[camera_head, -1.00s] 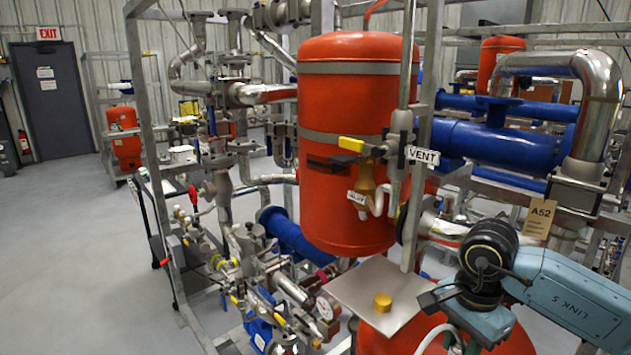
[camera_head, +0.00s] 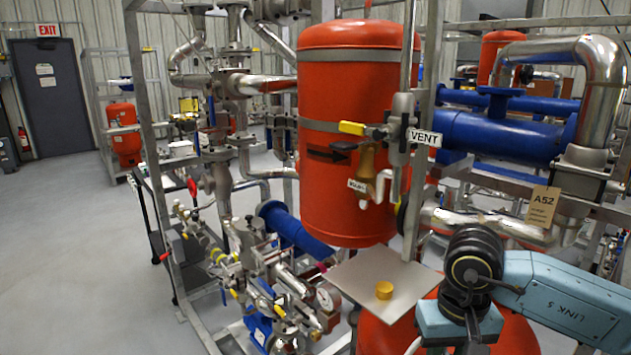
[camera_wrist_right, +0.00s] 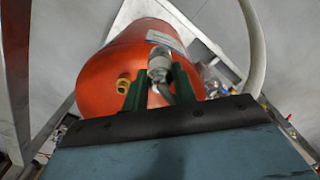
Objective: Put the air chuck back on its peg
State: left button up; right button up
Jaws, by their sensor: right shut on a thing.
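My right gripper (camera_wrist_right: 160,92) shows two green fingers in the right wrist view. They are closed around a small silver metal piece with a bent grey part, which looks like the air chuck (camera_wrist_right: 159,66). Beyond it is a rounded red tank (camera_wrist_right: 112,72) with a brass fitting (camera_wrist_right: 123,86) on its side. In the head view my right arm comes in at the lower right, and its fingers and the chuck are hidden or below the frame. I cannot pick out the peg for certain in either view. My left gripper is not in view.
A flat metal plate (camera_head: 362,284) with a brass knob (camera_head: 384,290) lies left of my right arm. A large red tank (camera_head: 345,200) with valves stands behind. A tag marked A52 (camera_head: 542,206) hangs at right. A pale hose (camera_wrist_right: 255,45) curves past the gripper.

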notch_tip(320, 180, down, 4)
jog(key=b, duration=0.3)
jog(key=shift+f+b, duration=0.2)
jog(key=shift+b, duration=0.15)
jog(key=shift+w+d+r+p, duration=0.1)
jog(key=shift+w+r+p, duration=0.05)
jog(key=shift+r+p, duration=0.15)
jog(key=shift+w+d+r+m+p, duration=0.85)
jog(key=shift+d+m+p, duration=0.4)
jog(key=shift+d+m, duration=0.35)
jog(key=shift+w+d+r+m+p, duration=0.85)
jog(key=shift+d+m+p, duration=0.45)
jog(key=shift+m, duration=0.45)
jog(key=shift+w+d+r+m+p, duration=0.7)
jog(key=shift+w+d+m+p, duration=0.35)
jog(key=shift+d+m, duration=0.55)
jog(key=shift+s, duration=0.15)
jog(key=shift+b, duration=0.5)
jog(key=shift+f, duration=0.2)
jog(key=shift+f+b, duration=0.5)
jog(key=shift+b, duration=0.2)
